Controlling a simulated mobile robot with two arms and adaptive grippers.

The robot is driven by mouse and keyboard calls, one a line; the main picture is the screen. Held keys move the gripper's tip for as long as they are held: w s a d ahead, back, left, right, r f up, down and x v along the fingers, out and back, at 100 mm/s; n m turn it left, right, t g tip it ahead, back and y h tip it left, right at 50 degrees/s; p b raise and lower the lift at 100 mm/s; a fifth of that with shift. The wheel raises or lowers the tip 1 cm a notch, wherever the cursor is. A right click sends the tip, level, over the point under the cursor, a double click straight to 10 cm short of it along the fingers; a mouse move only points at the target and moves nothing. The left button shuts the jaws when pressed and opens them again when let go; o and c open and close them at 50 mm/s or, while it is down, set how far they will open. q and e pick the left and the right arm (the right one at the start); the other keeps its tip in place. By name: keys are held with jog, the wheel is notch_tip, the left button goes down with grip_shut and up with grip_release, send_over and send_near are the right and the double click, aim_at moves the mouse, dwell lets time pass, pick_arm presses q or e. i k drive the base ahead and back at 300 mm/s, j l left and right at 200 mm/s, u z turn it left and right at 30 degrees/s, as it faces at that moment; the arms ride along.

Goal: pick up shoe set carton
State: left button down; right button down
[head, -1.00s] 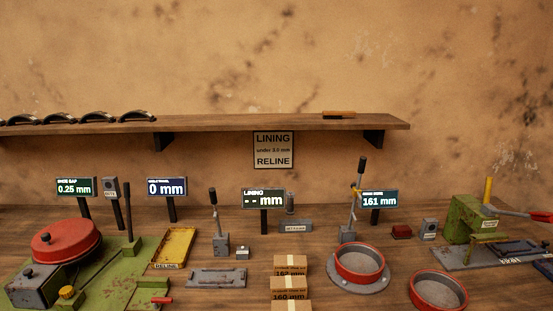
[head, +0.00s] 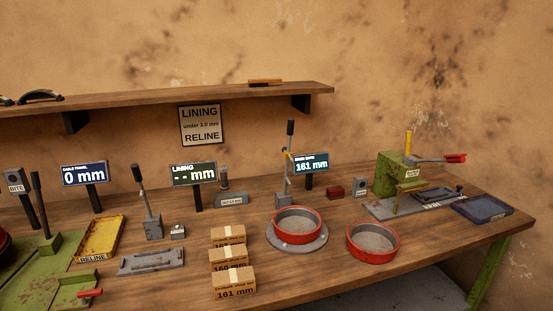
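Three small brown cartons with pale tape stand in a row on the bench in the head view. The far carton (head: 228,236) is at the back, the middle carton (head: 231,258) is in front of it, and the near carton (head: 234,282) is closest. The near one is printed "161 mm"; the middle one seems to read 160 mm, partly hidden. The far one's print is mostly hidden. Neither of my grippers shows in the view.
Two red drums (head: 297,224) (head: 373,242) stand right of the cartons, the left one on a grey round plate. A grey slotted plate (head: 152,261) and a yellow tray (head: 101,238) lie left. A green press (head: 398,174) and a blue tray (head: 482,208) stand near the bench's right end.

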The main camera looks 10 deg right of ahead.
aim_at(233, 282)
jog(key=l+u, duration=0.25)
jog(key=l, duration=0.35)
jog(key=l+u, duration=0.3)
jog(key=l, duration=0.3)
jog(key=l+u, duration=0.25)
jog(key=l, duration=0.4)
jog(key=k+l+u, duration=0.15)
jog(key=l+u, duration=0.15)
jog(key=l, duration=0.25)
